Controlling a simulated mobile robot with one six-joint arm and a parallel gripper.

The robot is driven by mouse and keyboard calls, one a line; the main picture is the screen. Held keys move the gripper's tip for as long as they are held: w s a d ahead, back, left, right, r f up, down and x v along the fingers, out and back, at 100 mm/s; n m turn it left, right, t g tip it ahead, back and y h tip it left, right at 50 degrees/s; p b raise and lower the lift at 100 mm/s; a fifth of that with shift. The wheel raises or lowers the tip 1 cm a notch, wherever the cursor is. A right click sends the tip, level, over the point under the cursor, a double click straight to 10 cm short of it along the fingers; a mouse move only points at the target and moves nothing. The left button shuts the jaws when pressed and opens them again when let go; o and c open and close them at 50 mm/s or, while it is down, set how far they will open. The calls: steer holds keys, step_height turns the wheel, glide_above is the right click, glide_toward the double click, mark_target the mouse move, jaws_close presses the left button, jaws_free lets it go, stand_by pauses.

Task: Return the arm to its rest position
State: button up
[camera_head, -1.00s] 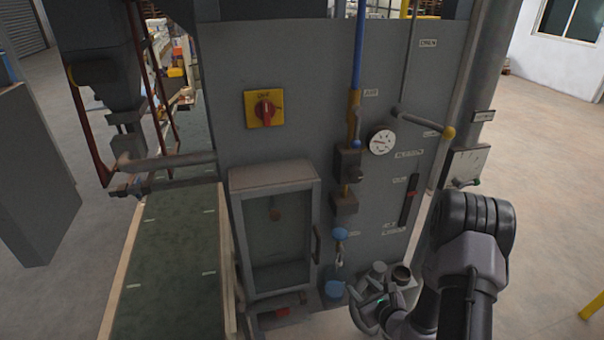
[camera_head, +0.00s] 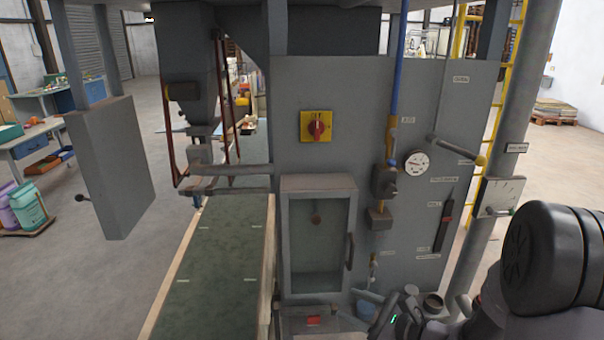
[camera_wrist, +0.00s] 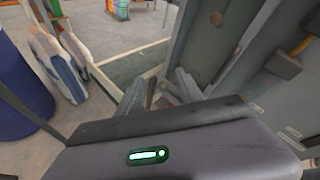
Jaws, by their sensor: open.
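My arm, dark and jointed, fills the lower right corner of the head view. My gripper (camera_wrist: 160,94) shows in the wrist view as two separated grey fingers, open with nothing between them. In the head view the wrist housing with its green light is low, in front of the base of the grey machine panel (camera_head: 290,85), and the fingertips are hard to make out there.
The panel carries a red switch (camera_head: 317,126), a gauge (camera_head: 416,163), a glass-fronted cabinet (camera_head: 318,183) and a lever with a yellowish knob (camera_head: 480,160). A green-topped conveyor (camera_head: 215,260) lies left. A grey box (camera_head: 110,165) hangs further left. Sacks (camera_wrist: 55,62) stand left in the wrist view.

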steer(key=s+a+r+n+g+b, duration=0.2)
steer(key=s+a+r+n+g, duration=0.1)
steer(key=s+a+n, duration=0.4)
steer(key=s+a+r+n+g+b, duration=0.1)
steer(key=s+a+r+n+g, duration=0.3)
steer(key=s, duration=0.5)
steer(key=s+d+r+n+t+h+b, duration=0.1)
steer(key=s+d+n+t+h+b, duration=0.1)
steer(key=s+d+n+h, duration=0.5)
steer(key=shift+s+d+r, duration=0.3)
steer(key=shift+s+d, duration=0.4)
steer(key=shift+d, duration=0.4)
